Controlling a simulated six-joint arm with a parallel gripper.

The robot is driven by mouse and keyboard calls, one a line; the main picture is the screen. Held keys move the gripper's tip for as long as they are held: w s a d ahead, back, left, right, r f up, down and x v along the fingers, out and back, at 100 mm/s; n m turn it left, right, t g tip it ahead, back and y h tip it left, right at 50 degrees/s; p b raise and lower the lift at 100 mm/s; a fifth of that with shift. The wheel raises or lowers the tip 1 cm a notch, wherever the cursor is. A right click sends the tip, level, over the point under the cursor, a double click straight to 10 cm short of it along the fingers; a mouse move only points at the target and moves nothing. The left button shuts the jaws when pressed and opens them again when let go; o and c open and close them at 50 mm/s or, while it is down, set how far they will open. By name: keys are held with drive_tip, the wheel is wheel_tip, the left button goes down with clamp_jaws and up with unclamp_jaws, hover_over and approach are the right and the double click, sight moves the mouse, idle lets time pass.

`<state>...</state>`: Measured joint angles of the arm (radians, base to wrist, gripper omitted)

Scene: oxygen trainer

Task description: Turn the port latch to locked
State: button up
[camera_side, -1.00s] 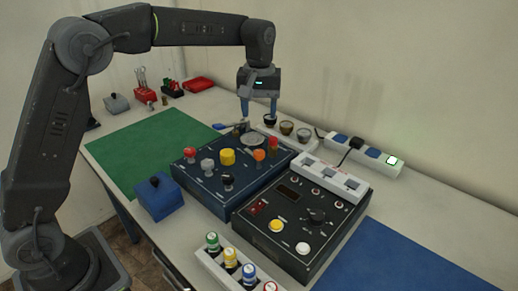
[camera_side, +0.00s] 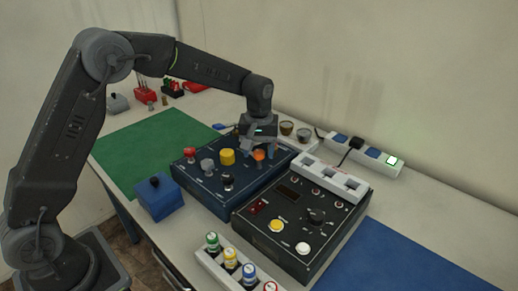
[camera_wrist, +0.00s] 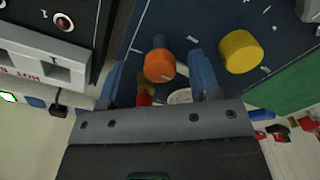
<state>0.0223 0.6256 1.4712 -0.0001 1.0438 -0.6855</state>
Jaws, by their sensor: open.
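My gripper (camera_side: 258,149) is open and low over the far right part of the dark blue panel (camera_side: 205,180). In the wrist view its two blue fingers (camera_wrist: 158,66) stand apart, one on either side of the orange knob (camera_wrist: 160,66). I cannot tell whether they touch it. The orange knob also shows in the side view (camera_side: 259,155), just below the gripper. A red piece (camera_wrist: 145,98), possibly the latch handle, and a pale round disc (camera_wrist: 180,97) show partly between the fingers, cut off by the gripper body. I cannot tell the latch's position.
A black control box (camera_side: 290,240) with a white slotted strip (camera_side: 330,176) sits at the right. A blue block (camera_side: 158,200) stands left.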

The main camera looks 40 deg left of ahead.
drive_tip(key=shift+c, duration=0.3)
drive_tip(key=c, duration=0.9)
drive_tip(key=shift+o, duration=0.2)
drive_tip(key=shift+m, duration=0.3)
drive_tip(key=m, duration=0.3)
drive_tip(key=shift+m, duration=0.4)
drive_tip(key=m, duration=0.3)
drive_tip(key=shift+m, duration=0.3)
drive_tip(key=m, duration=0.6)
drive_tip(key=shift+r+m, duration=0.1)
drive_tip(key=shift+m, duration=0.3)
